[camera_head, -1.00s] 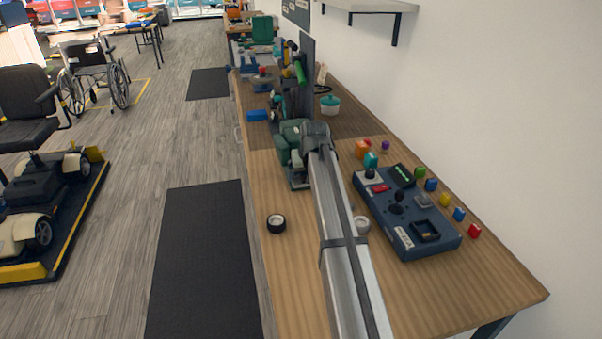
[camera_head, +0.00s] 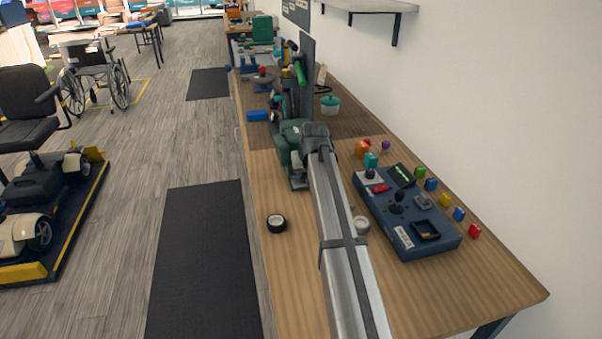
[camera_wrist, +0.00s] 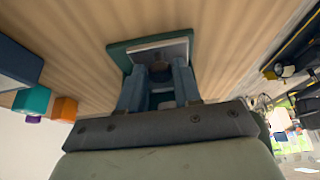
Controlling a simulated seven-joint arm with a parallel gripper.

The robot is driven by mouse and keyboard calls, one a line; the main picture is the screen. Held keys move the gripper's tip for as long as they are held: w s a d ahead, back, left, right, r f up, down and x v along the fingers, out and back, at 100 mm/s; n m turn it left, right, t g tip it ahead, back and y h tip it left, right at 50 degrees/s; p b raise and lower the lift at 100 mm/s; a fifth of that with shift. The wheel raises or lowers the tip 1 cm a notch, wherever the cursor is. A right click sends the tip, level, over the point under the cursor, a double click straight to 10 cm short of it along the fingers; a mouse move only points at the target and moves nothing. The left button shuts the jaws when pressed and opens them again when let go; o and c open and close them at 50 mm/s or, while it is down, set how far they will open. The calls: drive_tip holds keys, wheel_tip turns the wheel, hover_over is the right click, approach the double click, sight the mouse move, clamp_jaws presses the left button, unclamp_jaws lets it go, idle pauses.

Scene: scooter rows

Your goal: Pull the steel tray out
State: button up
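In the wrist view a pale grey plate, likely the steel tray (camera_wrist: 178,49), lies at a dark green base (camera_wrist: 118,52) on the wooden bench. My gripper (camera_wrist: 159,76) has its two blue fingers apart, one on each side of a small dark round part in front of the plate. I cannot tell whether the fingers touch it. In the head view my arm reaches along the bench to a green unit (camera_head: 285,150); the gripper's fingertips and most of the tray are hidden there.
A blue control panel (camera_head: 408,240) stands right of my arm, with several coloured blocks (camera_head: 445,200) along the wall side. A teal-lidded pot (camera_head: 330,104) stands farther back.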

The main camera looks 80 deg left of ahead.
drive_tip(key=c, duration=0.3)
drive_tip(key=shift+d, duration=0.1)
drive_tip(key=shift+d, duration=2.45)
